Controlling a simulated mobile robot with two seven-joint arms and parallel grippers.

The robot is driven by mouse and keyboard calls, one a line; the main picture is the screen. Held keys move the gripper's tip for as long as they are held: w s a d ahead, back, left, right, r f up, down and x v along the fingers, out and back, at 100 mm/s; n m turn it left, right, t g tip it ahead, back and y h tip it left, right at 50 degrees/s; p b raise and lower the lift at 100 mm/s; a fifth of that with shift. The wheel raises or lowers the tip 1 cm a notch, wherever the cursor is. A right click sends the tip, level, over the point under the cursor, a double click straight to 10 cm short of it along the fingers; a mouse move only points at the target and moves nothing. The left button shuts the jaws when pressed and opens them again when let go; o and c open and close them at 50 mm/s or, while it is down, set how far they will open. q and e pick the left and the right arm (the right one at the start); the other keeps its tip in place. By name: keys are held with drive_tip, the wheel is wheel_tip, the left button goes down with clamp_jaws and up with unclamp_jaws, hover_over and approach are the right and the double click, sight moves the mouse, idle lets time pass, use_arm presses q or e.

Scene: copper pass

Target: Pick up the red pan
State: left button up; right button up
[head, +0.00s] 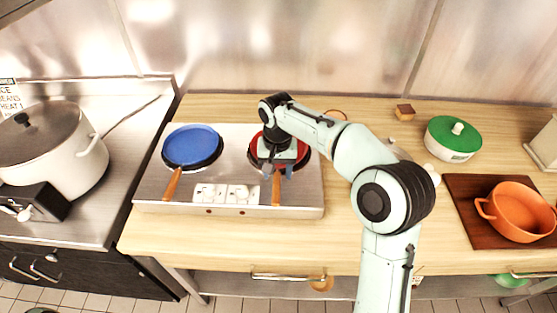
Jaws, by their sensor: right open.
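The red pan (256,157) sits on the right burner of the two-burner hob. Its orange-brown handle (276,188) points toward the front edge. My right gripper (277,174) is over the pan, pointing down, with its fingers near the base of the handle. The fingers look apart, and I cannot tell whether they touch the handle. My arm and gripper hide much of the pan's middle and back. My left gripper is not in view.
A blue pan (192,143) is on the left burner of the hob (230,140). A large lidded pot (52,150) stands at left. A green-lidded pot (452,140) and an orange pot (518,212) on a dark board (470,214) stand at right. The wooden counter front (260,243) is clear.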

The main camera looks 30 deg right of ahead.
drive_tip(key=shift+w+f, duration=0.1)
drive_tip(key=shift+f, duration=0.15)
clamp_jaws()
drive_tip(key=shift+r, duration=0.2)
